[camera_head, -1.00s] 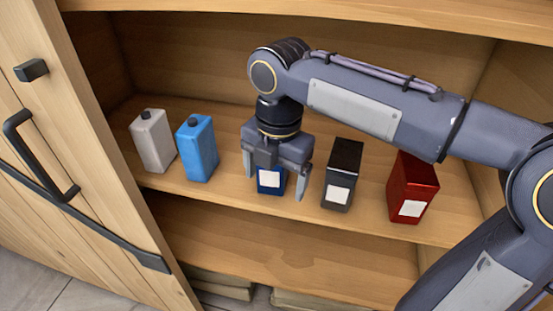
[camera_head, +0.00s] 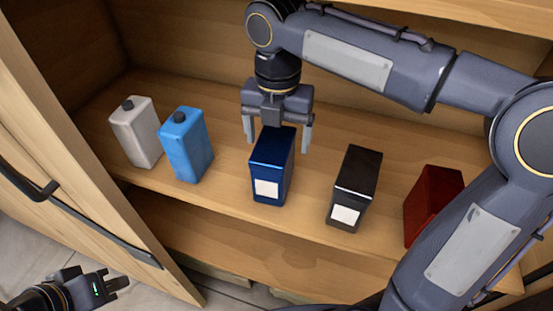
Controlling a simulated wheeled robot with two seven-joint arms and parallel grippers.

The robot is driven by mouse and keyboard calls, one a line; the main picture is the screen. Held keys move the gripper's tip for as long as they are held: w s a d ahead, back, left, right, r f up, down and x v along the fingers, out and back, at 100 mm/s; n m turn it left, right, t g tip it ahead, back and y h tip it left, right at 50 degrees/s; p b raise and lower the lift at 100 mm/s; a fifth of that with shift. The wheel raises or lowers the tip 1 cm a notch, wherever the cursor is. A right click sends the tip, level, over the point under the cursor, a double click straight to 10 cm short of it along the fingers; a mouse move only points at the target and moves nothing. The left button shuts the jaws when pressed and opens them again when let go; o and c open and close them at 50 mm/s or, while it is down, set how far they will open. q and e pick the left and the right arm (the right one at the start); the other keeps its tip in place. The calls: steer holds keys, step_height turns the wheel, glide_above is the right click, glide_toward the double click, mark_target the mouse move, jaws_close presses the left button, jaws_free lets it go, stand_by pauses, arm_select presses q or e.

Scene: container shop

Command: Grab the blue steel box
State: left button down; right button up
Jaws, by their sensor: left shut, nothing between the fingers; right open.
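The blue steel box (camera_head: 270,170), dark blue with a white label on its front, stands upright on the shelf near the middle. My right gripper (camera_head: 278,138) is open above and behind the box, pointing down. One finger shows on each side of the box's top rear part; I cannot tell whether they touch it. My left gripper (camera_head: 116,285) is shut and empty at the bottom left, outside the cabinet and far from the box.
On the shelf (camera_head: 235,200), a grey jug (camera_head: 137,135) and a light blue jug (camera_head: 186,148) stand left. A black box (camera_head: 354,190) and a red box (camera_head: 430,200), partly hidden by my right arm, stand right. A cabinet door (camera_head: 60,150) is at the left.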

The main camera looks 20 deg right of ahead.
steer(key=f, duration=0.6)
steer(key=shift+a+f+b, duration=0.3)
steer(key=shift+a+b, duration=0.05)
steer(key=shift+r, duration=0.1)
steer(key=c, duration=1.5)
